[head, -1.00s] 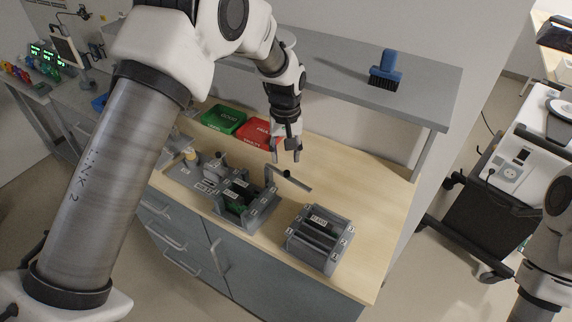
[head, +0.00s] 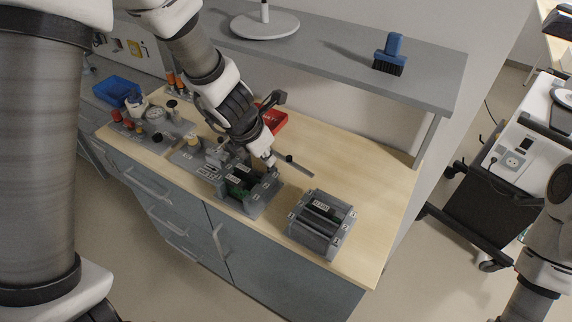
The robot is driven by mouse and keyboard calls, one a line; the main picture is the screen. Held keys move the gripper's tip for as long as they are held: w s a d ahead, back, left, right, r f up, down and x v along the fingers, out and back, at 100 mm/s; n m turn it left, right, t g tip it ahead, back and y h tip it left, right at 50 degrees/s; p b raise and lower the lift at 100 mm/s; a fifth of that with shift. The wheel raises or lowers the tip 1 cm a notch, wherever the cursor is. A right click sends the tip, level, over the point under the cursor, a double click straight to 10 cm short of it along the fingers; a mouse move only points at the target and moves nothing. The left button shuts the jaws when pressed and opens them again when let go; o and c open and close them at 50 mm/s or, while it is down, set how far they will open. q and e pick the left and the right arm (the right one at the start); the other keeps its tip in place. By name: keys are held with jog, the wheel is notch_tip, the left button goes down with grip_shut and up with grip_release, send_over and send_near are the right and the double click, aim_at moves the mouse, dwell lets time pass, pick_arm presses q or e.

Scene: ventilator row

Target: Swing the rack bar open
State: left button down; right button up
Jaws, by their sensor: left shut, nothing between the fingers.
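My left gripper (head: 271,164) is shut and empty, pointing down at the rack's back right corner beside the bar. I cannot tell whether it touches the bar. My right arm shows at the right edge, but its gripper is out of view.
A second grey slotted rack (head: 322,222) stands to the right near the front edge. A red bin (head: 272,120) is behind my left gripper. A grey shelf (head: 430,75) holding a blue brush (head: 390,54) overhangs the back.

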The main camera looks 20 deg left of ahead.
aim_at(290, 160)
pick_arm(q)
jog(key=w+d+f+n+b, duration=0.1)
jog(key=w+d+f+b, duration=0.1)
jog(key=w+f, duration=0.5)
notch_tip(290, 160, down, 2)
jog(key=shift+f+b, duration=0.2)
jog(key=shift+b, duration=0.15)
jog(key=shift+a, duration=0.1)
